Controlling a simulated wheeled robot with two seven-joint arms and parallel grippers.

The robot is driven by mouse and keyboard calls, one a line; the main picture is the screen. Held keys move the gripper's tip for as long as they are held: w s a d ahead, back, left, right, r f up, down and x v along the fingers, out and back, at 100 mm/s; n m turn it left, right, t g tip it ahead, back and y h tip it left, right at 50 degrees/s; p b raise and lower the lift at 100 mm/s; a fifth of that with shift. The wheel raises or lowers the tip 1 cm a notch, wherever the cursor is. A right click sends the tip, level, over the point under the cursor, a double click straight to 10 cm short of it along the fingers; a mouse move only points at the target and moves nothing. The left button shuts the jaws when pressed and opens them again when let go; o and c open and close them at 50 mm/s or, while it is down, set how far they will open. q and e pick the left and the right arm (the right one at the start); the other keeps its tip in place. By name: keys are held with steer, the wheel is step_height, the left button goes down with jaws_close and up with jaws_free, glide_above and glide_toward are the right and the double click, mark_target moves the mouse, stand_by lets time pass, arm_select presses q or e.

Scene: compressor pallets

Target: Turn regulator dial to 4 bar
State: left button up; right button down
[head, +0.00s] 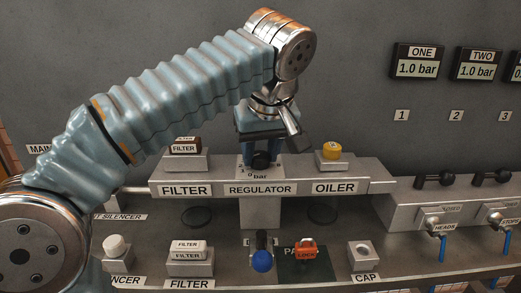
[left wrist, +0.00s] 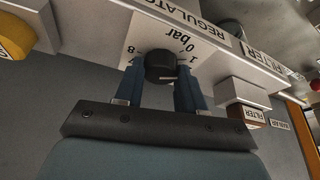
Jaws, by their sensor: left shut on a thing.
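My left gripper (head: 261,150) comes down from above and is shut on the dial. In the left wrist view its blue fingers (left wrist: 160,85) stand on either side of the knob. I cannot make out where the dial's pointer stands. My right gripper is not in view.
Display ONE (head: 416,68) and display TWO (head: 479,66) on the wall each read 1.0 bar. A yellow oiler cap (head: 331,150) and a brown filter block (head: 186,146) flank the dial.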

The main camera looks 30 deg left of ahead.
arm_select(q)
steer(key=m, duration=0.2)
steer(key=m+t+h+b, duration=0.1)
steer(key=m, duration=0.1)
steer(key=shift+s+a+m+h, duration=0.1)
steer(key=shift+m+h, duration=0.2)
steer(key=shift+m, duration=0.1)
steer(key=m+h, duration=0.1)
steer(key=m, duration=0.3)
steer(key=shift+a+r+h, duration=0.15)
steer(key=shift+h, duration=0.25)
steer(key=m+h, duration=0.1)
steer(key=m, duration=0.1)
steer(key=m+p, duration=0.1)
steer(key=m, duration=0.1)
steer(key=shift+a+m+h, duration=0.1)
steer(key=shift+m+h, duration=0.3)
steer(key=shift+a+m+g+h, duration=0.1)
steer(key=shift+m+g+h, duration=0.4)
steer(key=shift+m, duration=1.5)
steer(key=o, duration=1)
steer(key=shift+o, duration=0.2)
